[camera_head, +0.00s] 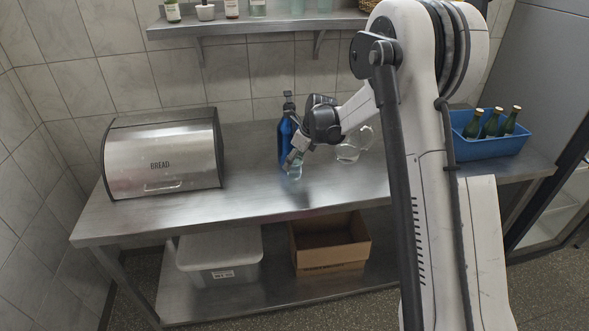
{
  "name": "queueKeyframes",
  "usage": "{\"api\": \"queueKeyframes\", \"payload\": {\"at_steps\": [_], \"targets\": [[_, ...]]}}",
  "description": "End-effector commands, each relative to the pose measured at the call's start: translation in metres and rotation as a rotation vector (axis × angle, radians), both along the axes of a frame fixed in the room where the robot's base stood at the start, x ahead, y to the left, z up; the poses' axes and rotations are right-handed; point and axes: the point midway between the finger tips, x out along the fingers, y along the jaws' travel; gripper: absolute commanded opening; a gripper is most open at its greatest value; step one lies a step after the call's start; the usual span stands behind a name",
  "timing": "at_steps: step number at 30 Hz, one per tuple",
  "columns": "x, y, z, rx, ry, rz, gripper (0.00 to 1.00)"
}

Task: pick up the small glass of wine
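My gripper (292,161) points down over the middle of the steel table, in front of a blue bottle (284,133). A small clear glass (295,172) shows right at its fingertips, above or on the table top. I cannot tell whether the fingers are closed on it, and no wine colour is visible in it. A larger rounded clear glass vessel (347,152) stands to the right, partly hidden by my arm.
A steel bread box (163,155) stands at the left of the table (240,203). A blue crate (500,146) with green bottles is at the right. A wall shelf (260,24) runs above. A lidded bin (220,252) and cardboard box (329,244) sit below.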

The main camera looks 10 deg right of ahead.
Motion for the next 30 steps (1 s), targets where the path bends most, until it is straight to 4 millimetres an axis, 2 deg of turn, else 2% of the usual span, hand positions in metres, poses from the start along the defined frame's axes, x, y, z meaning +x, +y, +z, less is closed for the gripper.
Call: {"api": "queueKeyframes", "payload": {"at_steps": [5,15,30], "targets": [[-0.0001,-0.0001,0.0001,0.000,0.000,0.000,0.54],[-0.0002,-0.0003,0.0005,0.000,0.000,0.000,0.10],[-0.0021,-0.0003,0.0041,0.000,0.000,0.000,0.10]]}}
